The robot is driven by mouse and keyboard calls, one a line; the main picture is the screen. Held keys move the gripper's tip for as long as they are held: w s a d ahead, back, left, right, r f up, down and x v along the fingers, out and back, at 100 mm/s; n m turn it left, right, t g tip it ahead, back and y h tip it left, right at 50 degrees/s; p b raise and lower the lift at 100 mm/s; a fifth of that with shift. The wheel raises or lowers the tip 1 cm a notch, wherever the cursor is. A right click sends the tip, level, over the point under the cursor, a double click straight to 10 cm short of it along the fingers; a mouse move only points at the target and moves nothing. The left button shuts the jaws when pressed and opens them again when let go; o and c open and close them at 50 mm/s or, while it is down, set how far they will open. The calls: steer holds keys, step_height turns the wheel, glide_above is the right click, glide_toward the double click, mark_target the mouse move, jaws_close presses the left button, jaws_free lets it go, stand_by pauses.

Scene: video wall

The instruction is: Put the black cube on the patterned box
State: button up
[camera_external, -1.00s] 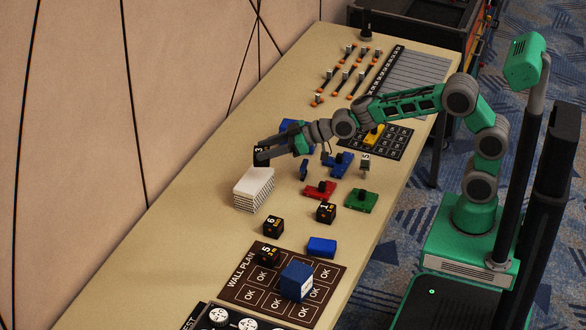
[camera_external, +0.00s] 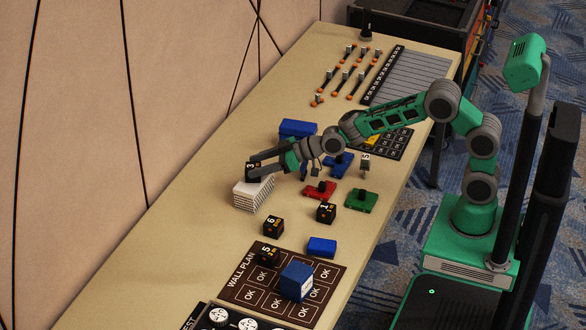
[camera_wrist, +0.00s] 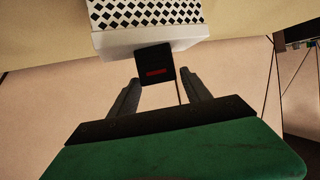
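The black cube (camera_external: 253,172), marked 3, sits upright on top of the patterned box (camera_external: 251,195), near its back edge. The box is white with a dark pattern on its sides. In the wrist view the cube (camera_wrist: 155,66) rests against the white top of the box (camera_wrist: 150,17), whose side shows black diamonds. My gripper (camera_external: 270,172) is just to the right of the cube in the external view. In the wrist view my gripper's fingers (camera_wrist: 161,82) are spread, with a gap on each side of the cube, which lies at and beyond their tips.
Other black number cubes stand nearby: one marked 6 (camera_external: 273,226), one marked 1 (camera_external: 326,212) and one marked 5 (camera_external: 268,255). Red (camera_external: 320,190) and green (camera_external: 361,201) pieces and a blue block (camera_external: 322,247) lie to the right. The table's left side is clear.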

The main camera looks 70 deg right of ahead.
steer(key=shift+o, duration=0.7)
steer(key=shift+r, duration=0.1)
steer(key=shift+r+p, duration=0.25)
steer(key=shift+p, duration=0.1)
steer(key=v, duration=1.2)
steer(key=s+d+f+m+g+h, duration=0.1)
steer(key=s+d+f+g, duration=0.2)
steer(key=s, duration=0.7)
steer(key=s+d+f+m+g+h, duration=0.1)
steer(key=s+d+f+g+h, duration=0.1)
steer(key=s, duration=0.7)
steer(key=s+d+f+m+g+h, duration=0.1)
steer(key=s+d+f+m+g, duration=0.1)
steer(key=s, duration=0.8)
steer(key=d+f+g, duration=0.1)
steer(key=d+g, duration=0.1)
steer(key=g, duration=0.1)
steer(key=shift+s+d+f+g+h, duration=0.3)
steer(key=shift+s+h, duration=0.1)
